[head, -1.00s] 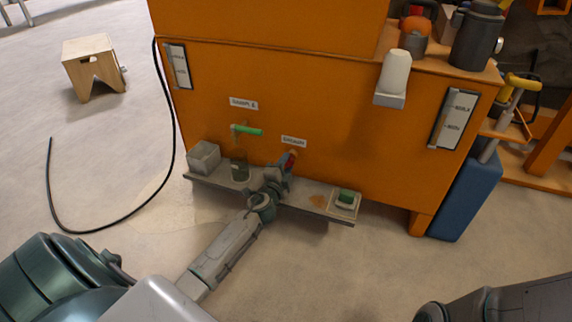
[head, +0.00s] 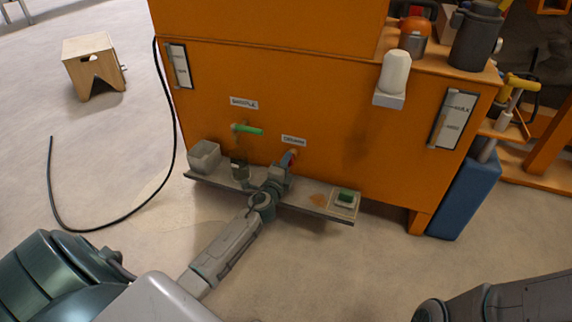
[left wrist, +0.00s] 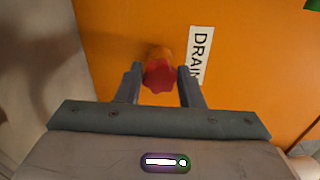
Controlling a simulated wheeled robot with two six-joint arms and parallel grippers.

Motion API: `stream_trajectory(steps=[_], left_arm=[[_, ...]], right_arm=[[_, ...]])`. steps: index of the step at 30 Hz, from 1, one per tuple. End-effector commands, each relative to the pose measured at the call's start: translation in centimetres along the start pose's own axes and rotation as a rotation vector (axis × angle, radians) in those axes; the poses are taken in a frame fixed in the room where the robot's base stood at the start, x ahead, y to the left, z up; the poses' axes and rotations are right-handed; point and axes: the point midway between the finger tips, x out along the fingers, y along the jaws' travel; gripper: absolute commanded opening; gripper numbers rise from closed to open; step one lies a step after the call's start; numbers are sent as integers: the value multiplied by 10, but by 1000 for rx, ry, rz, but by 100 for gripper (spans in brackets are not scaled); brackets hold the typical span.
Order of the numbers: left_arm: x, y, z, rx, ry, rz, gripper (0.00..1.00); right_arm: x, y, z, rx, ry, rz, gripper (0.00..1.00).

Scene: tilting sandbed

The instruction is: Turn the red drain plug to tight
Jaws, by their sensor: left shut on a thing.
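The red drain plug (left wrist: 159,72) sits on the orange tank wall beside the DRAIN label (left wrist: 201,52) in the left wrist view. In the head view the plug (head: 288,159) shows as a small red piece under its label (head: 293,141), partly hidden by my gripper. My left gripper (left wrist: 160,82) is shut on the plug, with one finger on each side of it. It also shows in the head view (head: 282,170), reaching up from the lower left. My right gripper is out of view; only part of that arm shows at the lower right.
A green tap handle (head: 247,129) sticks out to the upper left of the plug. A narrow ledge (head: 300,205) below carries a grey box (head: 204,156), a small jar (head: 239,169) and a green block (head: 346,195). A black hose (head: 171,110) hangs at left.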

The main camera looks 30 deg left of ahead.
Motion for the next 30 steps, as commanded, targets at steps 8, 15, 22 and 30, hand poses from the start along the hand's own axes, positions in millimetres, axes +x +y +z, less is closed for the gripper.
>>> stream_trajectory(steps=[8,15,22,30], left_arm=[[-1,1,-1,-3,2,2,55],[-1,0,0,-2,1,1,55],[-24,1,0,-1,2,3,55],[-77,1,-1,0,3,3,55]], right_arm=[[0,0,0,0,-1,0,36],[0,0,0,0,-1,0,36],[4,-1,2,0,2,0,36],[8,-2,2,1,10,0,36]])
